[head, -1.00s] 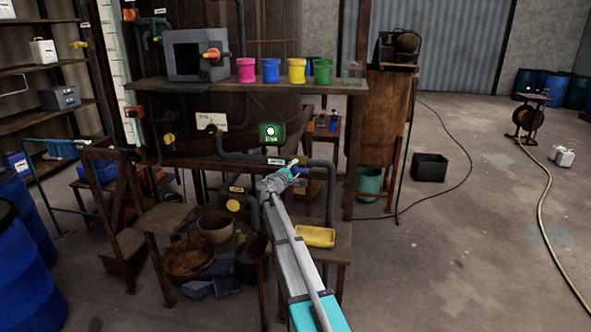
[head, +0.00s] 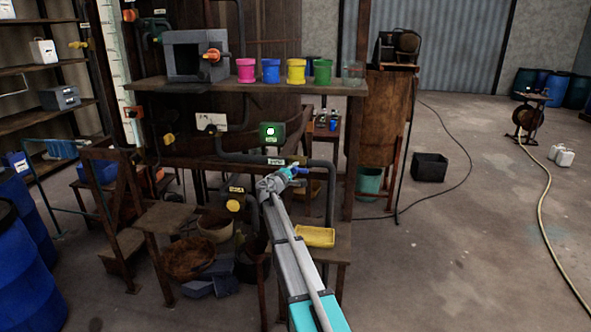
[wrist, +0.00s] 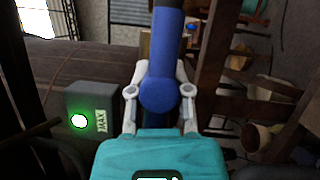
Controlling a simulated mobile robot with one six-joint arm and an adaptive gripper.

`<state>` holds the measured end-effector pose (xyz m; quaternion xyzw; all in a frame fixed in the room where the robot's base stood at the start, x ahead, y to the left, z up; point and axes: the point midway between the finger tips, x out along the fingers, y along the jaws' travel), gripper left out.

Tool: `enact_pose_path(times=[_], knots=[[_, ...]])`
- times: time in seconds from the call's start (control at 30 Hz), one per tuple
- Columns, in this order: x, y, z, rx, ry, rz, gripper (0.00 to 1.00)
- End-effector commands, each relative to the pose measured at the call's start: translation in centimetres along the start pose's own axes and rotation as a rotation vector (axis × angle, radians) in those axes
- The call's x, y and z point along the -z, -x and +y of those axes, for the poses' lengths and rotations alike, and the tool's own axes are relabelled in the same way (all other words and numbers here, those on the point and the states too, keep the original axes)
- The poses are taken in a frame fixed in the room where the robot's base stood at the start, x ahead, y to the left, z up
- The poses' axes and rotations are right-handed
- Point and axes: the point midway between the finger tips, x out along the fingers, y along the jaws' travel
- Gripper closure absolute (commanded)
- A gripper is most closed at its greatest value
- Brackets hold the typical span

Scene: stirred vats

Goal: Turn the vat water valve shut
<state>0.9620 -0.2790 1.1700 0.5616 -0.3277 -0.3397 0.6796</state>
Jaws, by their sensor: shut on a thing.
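The vat water valve shows as a blue handle (wrist: 160,88) with a round hub in the wrist view. My gripper (wrist: 160,95) is shut on this blue handle, with one finger on each side of it. In the head view my gripper (head: 280,178) is at the pipework under the shelf, and a bit of blue (head: 293,171) shows at its tip. The fingers and wrist hide much of the valve, so I cannot tell how far it is turned.
A green-lit box (head: 271,134) sits just above the pipe, also in the wrist view (wrist: 90,115). Colored cups stand on the shelf (head: 220,86) above. Open floor lies to the right.

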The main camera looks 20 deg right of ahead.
Motion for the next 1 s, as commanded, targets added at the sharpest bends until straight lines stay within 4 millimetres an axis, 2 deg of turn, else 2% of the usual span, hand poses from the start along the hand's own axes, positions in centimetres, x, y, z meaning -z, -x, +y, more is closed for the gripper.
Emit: enact_pose_path(times=[0.57, 1.0], knots=[[-0.06, 0.17, 0.08, 0.041, -0.095, 0.0, 1.0], [-0.18, 0.2, 0.24, 0.174, -0.417, -0.002, 1.0]])
